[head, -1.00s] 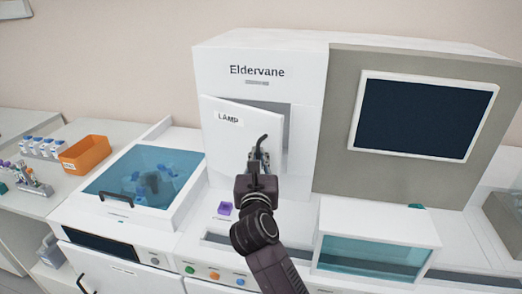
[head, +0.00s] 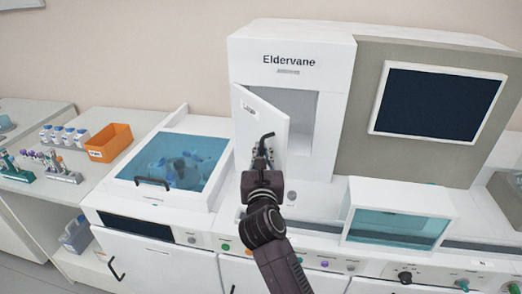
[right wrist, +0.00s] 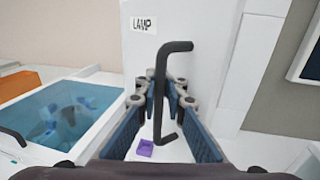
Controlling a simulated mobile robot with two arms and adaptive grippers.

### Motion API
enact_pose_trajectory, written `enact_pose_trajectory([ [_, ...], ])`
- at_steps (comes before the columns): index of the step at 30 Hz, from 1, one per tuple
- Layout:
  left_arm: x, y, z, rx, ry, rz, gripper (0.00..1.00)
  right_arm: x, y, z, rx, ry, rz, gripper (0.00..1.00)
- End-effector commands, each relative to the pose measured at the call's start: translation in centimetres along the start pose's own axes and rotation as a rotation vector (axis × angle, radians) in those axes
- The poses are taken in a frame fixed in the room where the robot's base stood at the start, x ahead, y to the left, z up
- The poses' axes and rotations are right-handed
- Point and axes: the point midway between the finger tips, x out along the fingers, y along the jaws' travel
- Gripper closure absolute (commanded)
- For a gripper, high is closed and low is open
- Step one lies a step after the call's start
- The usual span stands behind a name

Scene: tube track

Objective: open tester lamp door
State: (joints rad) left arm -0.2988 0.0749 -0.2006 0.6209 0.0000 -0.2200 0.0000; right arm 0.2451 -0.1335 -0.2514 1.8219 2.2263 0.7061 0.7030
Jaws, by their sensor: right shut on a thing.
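The tester lamp door (head: 262,122) is a white panel on the front of the Eldervane machine (head: 292,50). It stands partly open, swung out on its left side, with the grey lamp recess (head: 300,108) showing to its right. My right gripper (head: 262,158) is at the door's black handle (head: 266,139). In the right wrist view the door (right wrist: 195,28), with its LAMP label, fills the middle, and the gripper's fingers (right wrist: 161,95) are closed around the upright black handle (right wrist: 160,85). My left gripper is in no view.
A glass-lidded bath (head: 180,158) stands left of the machine, with an orange bin (head: 108,142) and tube racks farther left. A dark screen (head: 438,103) is to the right. A clear-fronted box (head: 398,225) juts out at the lower right. A purple item (right wrist: 145,148) lies below the handle.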

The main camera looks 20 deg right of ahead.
Motion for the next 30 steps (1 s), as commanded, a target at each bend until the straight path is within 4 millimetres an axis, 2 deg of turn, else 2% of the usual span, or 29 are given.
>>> enact_pose_trajectory([
  [1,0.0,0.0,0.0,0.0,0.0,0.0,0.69,-0.1,-0.1,-0.6,-0.003,0.012,-0.004,1.0],
  [7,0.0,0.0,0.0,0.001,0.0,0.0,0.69,-0.1,-0.1,-0.7,-0.003,0.014,-0.004,1.0],
  [8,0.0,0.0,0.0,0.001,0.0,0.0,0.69,-0.1,-0.1,-0.7,-0.003,0.014,-0.004,0.9],
  [12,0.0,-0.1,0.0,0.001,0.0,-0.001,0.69,-0.1,-0.1,-0.6,-0.002,0.011,-0.003,0.75],
  [22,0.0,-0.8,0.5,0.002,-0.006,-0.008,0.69,-0.3,0.0,-0.3,-0.001,0.006,-0.001,0.75],
  [26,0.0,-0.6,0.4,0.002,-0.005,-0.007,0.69,-1.9,0.0,-0.4,0.001,0.007,0.0,0.75],
  [30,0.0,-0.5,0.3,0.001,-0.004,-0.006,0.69,-4.3,-0.1,-0.4,0.0,0.008,-0.001,0.75],
])
